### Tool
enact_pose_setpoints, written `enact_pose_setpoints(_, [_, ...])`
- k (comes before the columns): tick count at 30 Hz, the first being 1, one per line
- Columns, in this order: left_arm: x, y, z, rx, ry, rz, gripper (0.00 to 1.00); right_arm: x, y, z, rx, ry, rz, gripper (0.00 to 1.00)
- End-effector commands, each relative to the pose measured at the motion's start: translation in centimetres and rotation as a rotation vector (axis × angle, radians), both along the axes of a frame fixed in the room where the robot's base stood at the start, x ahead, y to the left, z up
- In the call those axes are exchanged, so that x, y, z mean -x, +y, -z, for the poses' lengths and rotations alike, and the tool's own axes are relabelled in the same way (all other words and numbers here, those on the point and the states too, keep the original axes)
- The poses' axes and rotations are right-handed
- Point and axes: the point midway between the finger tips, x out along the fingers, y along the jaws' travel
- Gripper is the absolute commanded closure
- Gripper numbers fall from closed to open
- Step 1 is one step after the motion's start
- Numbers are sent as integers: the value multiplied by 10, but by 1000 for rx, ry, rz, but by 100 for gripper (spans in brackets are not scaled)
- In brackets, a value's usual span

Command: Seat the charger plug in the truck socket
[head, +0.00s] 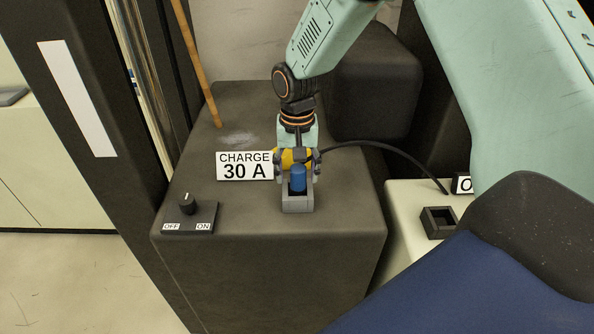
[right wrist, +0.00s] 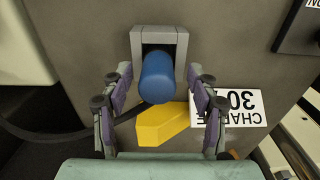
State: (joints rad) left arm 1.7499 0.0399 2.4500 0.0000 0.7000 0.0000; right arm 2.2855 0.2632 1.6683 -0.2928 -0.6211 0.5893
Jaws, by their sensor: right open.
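The charger plug has a blue cylinder (head: 298,179) and a yellow part (right wrist: 163,124), with a black cable running off to the right in the head view. The grey truck socket (head: 298,204) stands on the dark truck top. In the right wrist view the blue cylinder (right wrist: 158,78) overlaps the dark opening of the socket (right wrist: 181,44); how deep it sits I cannot tell. My right gripper (head: 298,166) is open above the plug. In the right wrist view its fingers (right wrist: 162,88) stand on both sides of the plug, with gaps. My left gripper is out of view.
A white "CHARGE 30 A" sign (head: 244,166) stands left of the socket. A rotary switch (head: 188,205) marked OFF and ON is further left. The black cable (head: 391,151) reaches toward a pale cabinet with a small dark square holder (head: 438,222). A wooden stick (head: 197,66) leans behind.

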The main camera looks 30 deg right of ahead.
Motion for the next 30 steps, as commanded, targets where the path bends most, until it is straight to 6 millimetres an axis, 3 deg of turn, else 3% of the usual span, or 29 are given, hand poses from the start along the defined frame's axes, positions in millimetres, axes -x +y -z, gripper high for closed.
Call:
enact_pose_setpoints(10, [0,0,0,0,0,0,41,-1,0,-10,-1,-3,1,40])
enact_pose_setpoints(24, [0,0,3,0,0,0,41,-1,0,-98,0,-4,0,40])
enact_pose_setpoints(30, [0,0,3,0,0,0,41,0,0,-117,1,-1,1,40])
